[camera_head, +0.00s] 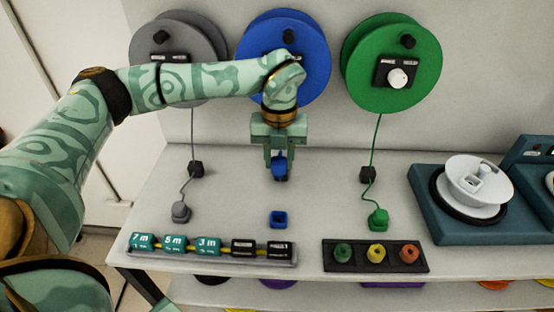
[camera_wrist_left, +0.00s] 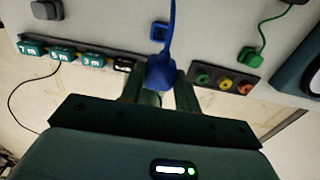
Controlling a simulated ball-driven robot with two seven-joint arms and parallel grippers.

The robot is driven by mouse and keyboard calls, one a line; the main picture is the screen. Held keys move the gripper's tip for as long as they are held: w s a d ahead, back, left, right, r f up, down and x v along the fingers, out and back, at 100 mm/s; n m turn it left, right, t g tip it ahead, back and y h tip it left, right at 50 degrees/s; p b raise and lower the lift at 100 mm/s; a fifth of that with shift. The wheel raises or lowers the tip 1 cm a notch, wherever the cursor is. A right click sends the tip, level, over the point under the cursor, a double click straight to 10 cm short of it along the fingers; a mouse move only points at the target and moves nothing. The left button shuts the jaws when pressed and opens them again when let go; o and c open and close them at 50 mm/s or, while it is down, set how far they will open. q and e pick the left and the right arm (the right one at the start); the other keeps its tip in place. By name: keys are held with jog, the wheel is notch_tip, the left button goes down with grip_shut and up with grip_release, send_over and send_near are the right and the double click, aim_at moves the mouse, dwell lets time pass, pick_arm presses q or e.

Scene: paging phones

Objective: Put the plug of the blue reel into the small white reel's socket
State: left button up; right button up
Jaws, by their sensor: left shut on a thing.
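The blue reel (camera_head: 312,62) is mounted on the back wall, partly hidden behind my left arm. My left gripper (camera_head: 279,170) points down over the table in front of it, shut on the blue plug (camera_head: 280,161). In the left wrist view the plug (camera_wrist_left: 161,73) sits between the fingers (camera_wrist_left: 160,90), with its blue cable running up the picture. The small white reel (camera_head: 489,172) sits tilted on a teal base (camera_head: 500,230) at the right, well away from the gripper. My right gripper is not in view.
A blue square holder (camera_head: 278,219) stands on the table below the gripper. A grey reel (camera_head: 150,42) and a green reel (camera_head: 425,50) flank the blue one, their plugs on the table. A row of labelled blocks (camera_head: 208,246) and a black tray of coloured knobs (camera_head: 334,267) line the front edge.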

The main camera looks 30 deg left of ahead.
pick_arm(q)
jog(key=shift+r+p, duration=1.8)
jog(key=shift+r, duration=0.55)
jog(key=w+d+b, duration=0.2)
jog(key=w+d, duration=0.4)
jog(key=d, duration=0.3)
jog(key=w+d+b, duration=0.2)
jog(key=w+d, duration=0.4)
jog(key=d, duration=0.3)
jog(key=shift+d+b, duration=0.2)
jog(key=shift+b, duration=0.15)
jog(key=shift+w, duration=0.1)
